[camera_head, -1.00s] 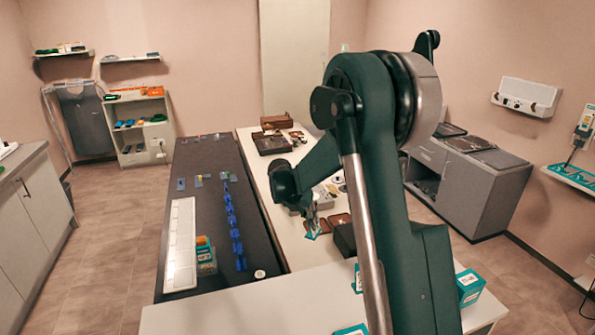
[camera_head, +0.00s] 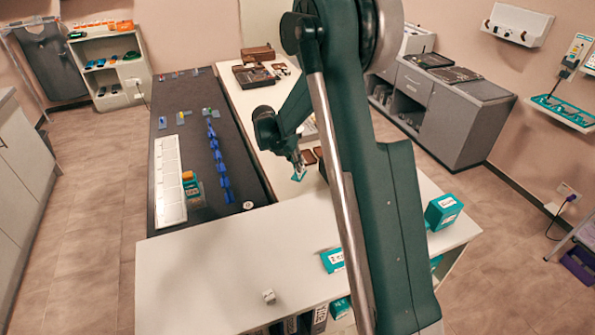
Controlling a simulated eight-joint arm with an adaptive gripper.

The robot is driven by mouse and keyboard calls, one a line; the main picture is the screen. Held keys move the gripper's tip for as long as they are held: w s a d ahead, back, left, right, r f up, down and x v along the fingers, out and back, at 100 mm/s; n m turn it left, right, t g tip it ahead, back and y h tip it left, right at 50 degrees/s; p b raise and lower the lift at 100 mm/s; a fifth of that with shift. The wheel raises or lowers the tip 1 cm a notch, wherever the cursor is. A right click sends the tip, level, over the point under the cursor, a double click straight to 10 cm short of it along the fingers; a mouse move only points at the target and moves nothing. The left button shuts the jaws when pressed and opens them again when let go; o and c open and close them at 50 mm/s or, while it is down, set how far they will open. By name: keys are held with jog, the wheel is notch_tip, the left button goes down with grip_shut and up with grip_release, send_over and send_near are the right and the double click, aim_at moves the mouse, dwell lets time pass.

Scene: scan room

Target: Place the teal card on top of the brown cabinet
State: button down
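A small teal piece that looks like the teal card (camera_head: 299,175) shows right at the tips of my gripper (camera_head: 298,165), over the white table. My gripper points down and is small in the view. I cannot tell whether its fingers are shut on the card or just touching or above it. A brown wooden box (camera_head: 257,53), possibly the brown cabinet, stands at the far end of the white table, beyond my gripper. My arm hides part of the table to the right.
A dark brown open case (camera_head: 254,77) lies in front of the box. Small brown pieces (camera_head: 309,157) lie beside my gripper. A dark table (camera_head: 168,102) with blue parts (camera_head: 219,160) runs along the left. A white counter (camera_head: 200,270) in front holds teal boxes (camera_head: 443,211).

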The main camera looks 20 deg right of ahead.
jog(key=shift+f, duration=1.85)
jog(key=shift+f+b, duration=0.15)
jog(key=shift+b, duration=0.2)
jog(key=c, duration=2.7)
grip_release()
jog(key=shift+r, duration=0.25)
jog(key=p+v, duration=0.1)
jog(key=v, duration=1.1)
jog(key=shift+f, duration=0.1)
